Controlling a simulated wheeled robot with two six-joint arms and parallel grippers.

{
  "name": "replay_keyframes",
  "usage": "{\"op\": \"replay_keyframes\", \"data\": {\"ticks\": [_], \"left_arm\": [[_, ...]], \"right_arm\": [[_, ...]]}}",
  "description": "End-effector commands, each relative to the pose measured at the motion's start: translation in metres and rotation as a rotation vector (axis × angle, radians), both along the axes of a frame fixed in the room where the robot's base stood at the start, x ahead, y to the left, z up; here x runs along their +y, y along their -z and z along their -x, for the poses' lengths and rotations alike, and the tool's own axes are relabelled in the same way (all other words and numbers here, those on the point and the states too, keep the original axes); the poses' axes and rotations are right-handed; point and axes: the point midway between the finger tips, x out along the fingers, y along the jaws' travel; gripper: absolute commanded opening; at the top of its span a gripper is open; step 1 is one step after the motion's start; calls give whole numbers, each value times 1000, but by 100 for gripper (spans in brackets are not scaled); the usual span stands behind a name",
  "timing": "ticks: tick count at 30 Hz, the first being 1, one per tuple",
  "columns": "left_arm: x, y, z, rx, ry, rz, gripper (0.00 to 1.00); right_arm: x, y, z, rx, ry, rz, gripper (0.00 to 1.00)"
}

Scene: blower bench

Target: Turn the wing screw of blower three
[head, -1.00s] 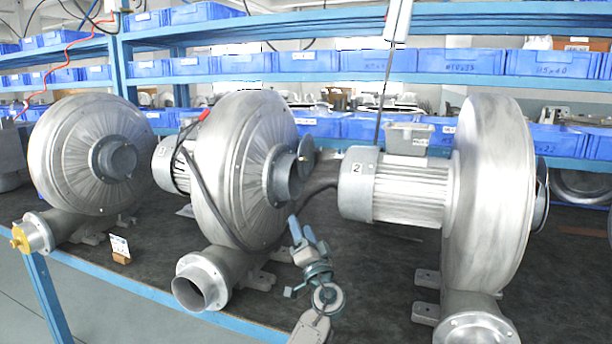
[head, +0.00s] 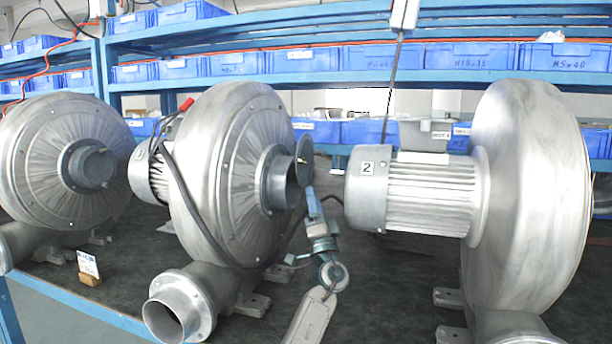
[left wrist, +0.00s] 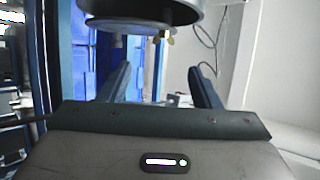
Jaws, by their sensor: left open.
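The middle blower (head: 228,150) has a motor (head: 152,172) at its left with a label too small to read surely. A round cover (head: 304,158) stands at the mouth of its inlet pipe (head: 284,180). In the left wrist view a small brass-coloured wing screw (left wrist: 168,36) shows under a dark round rim (left wrist: 140,14), ahead of the fingers and between their lines. My left gripper (head: 311,190) is just below the cover in the head view. Its two fingers stand apart and empty in the left wrist view (left wrist: 158,72). My right gripper is out of view.
A blower with motor marked 2 (head: 367,168) stands close to the right of my left gripper. Another blower (head: 60,150) is at the left. A small card on a block (head: 89,268) sits near the bench's front edge. Blue bins (head: 390,62) fill the shelves behind.

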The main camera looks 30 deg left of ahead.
Motion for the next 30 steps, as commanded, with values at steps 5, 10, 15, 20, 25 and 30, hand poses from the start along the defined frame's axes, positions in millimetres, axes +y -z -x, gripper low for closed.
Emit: {"op": "replay_keyframes", "data": {"ticks": [5,10,15,20,25,30], "left_arm": [[10,-19,-9,-2,-1,0,57],[28,-43,-24,-2,-3,0,57],[43,-64,-38,-1,-2,1,57],[51,-75,-46,-1,-1,0,57],[54,-78,-49,0,-1,1,57],[54,-78,-49,-1,0,1,57]], "right_arm": [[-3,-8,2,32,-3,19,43],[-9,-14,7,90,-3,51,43],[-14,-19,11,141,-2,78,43],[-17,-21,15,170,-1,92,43],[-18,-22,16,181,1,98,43],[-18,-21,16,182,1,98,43]]}}
